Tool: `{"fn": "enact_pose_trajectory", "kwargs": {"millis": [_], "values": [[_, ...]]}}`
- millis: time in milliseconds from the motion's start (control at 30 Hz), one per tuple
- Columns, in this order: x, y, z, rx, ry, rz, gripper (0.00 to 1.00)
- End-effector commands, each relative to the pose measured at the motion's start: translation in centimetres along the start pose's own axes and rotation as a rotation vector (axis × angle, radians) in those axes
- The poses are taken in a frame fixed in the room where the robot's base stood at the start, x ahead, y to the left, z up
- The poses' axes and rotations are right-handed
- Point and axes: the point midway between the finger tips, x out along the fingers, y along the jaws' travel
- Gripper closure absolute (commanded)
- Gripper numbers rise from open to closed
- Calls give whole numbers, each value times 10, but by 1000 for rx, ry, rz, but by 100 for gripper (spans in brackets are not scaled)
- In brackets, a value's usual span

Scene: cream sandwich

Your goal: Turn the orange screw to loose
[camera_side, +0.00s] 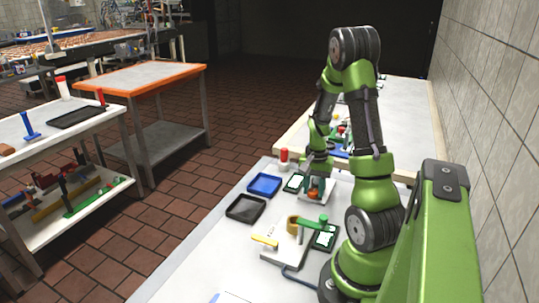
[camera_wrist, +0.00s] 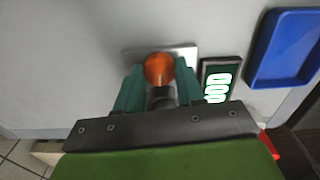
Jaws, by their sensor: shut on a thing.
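The orange screw (camera_wrist: 158,68) has a round orange head and stands on a pale metal plate (camera_wrist: 187,53) in the wrist view. My gripper (camera_wrist: 158,84) is shut on the orange screw, with one teal finger on each side of its head. In the side view my gripper (camera_side: 316,188) points down at the table, and the orange screw (camera_side: 313,195) shows only as a small orange patch between the fingers. Its shaft is hidden.
A dark panel with a green-and-white display (camera_wrist: 220,82) lies right of the plate, with a blue tray (camera_wrist: 284,48) beyond it. In the side view, a black tray (camera_side: 246,209) and a plate with a brown ring and green handle (camera_side: 316,225) stand nearer the camera.

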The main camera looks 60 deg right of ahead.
Motion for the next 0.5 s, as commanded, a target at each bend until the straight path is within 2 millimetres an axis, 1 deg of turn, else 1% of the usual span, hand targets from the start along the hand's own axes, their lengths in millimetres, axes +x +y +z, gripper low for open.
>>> {"fn": "enact_pose_trajectory", "kwargs": {"millis": [200,467,500], "values": [[0,0,0,-116,0,-1,93],[-1,0,0,-125,1,0,93],[-1,0,0,-125,1,0,58]]}}
